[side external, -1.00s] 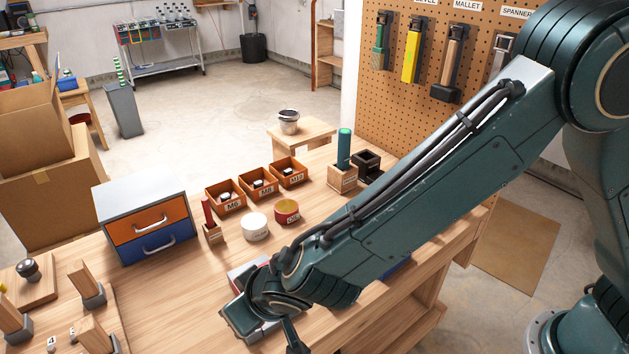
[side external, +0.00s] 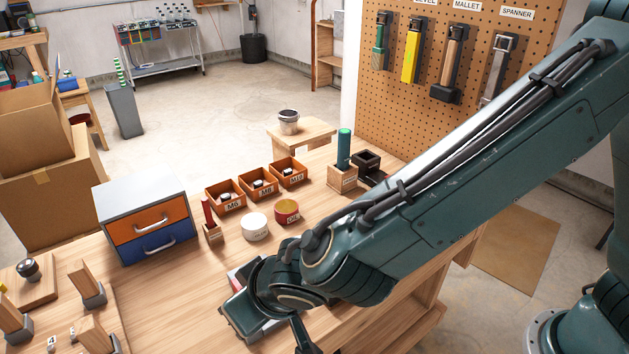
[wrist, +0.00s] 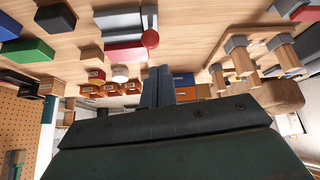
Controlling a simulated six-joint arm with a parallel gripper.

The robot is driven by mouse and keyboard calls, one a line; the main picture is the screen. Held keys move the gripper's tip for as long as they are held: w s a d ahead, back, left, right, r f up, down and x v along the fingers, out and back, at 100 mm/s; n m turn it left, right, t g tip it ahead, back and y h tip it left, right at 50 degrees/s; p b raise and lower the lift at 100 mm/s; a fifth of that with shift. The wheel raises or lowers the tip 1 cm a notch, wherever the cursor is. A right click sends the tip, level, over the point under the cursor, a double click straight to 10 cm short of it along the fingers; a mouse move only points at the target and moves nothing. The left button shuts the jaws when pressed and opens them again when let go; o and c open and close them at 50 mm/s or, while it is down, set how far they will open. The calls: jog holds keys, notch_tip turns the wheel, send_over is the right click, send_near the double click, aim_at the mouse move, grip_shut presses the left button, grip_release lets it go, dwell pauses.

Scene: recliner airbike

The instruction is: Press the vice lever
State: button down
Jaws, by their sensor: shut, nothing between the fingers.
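In the wrist view the vice shows as a grey block (wrist: 117,20) with a red part (wrist: 125,53) beside it. Its lever is a pale bar ending in a round red knob (wrist: 150,38). My gripper (wrist: 157,72) is shut and empty, its fingertips close to the knob in the picture with a visible gap between them. In the side view my gripper's lower end (side external: 303,340) reaches the bottom edge. My wrist hides most of the vice there; only a grey and red corner (side external: 240,276) shows, and the lever is hidden.
A drawer cabinet (side external: 143,215) stands at the left of the bench. Labelled orange bins (side external: 258,185), a white tin (side external: 255,226) and a red tin (side external: 287,211) stand behind my wrist. Upright wooden-handled tools (side external: 90,283) are at the lower left. Bare wood lies between.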

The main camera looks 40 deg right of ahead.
jog(key=shift+s+d+r, duration=0.1)
jog(key=shift+s+r, duration=0.1)
jog(key=shift+s, duration=0.55)
jog(key=shift+s+r, duration=0.25)
jog(key=shift+s, duration=0.55)
jog(key=shift+s+d+r, duration=0.1)
jog(key=shift+s+r, duration=0.1)
jog(key=shift+s, duration=0.55)
jog(key=d+r+m, duration=0.1)
jog(key=d+r, duration=0.3)
jog(key=d, duration=0.3)
jog(key=w+d+r+g, duration=0.1)
jog(key=d+r, duration=0.2)
jog(key=d, duration=0.4)
jog(key=d+r+m, duration=0.1)
jog(key=d+r, duration=0.3)
jog(key=d, duration=0.2)
jog(key=s+d+r, duration=0.4)
jog(key=s+d, duration=1)
jog(key=d, duration=0.1)
jog(key=shift+s+h, duration=0.15)
jog(key=shift+h, duration=0.25)
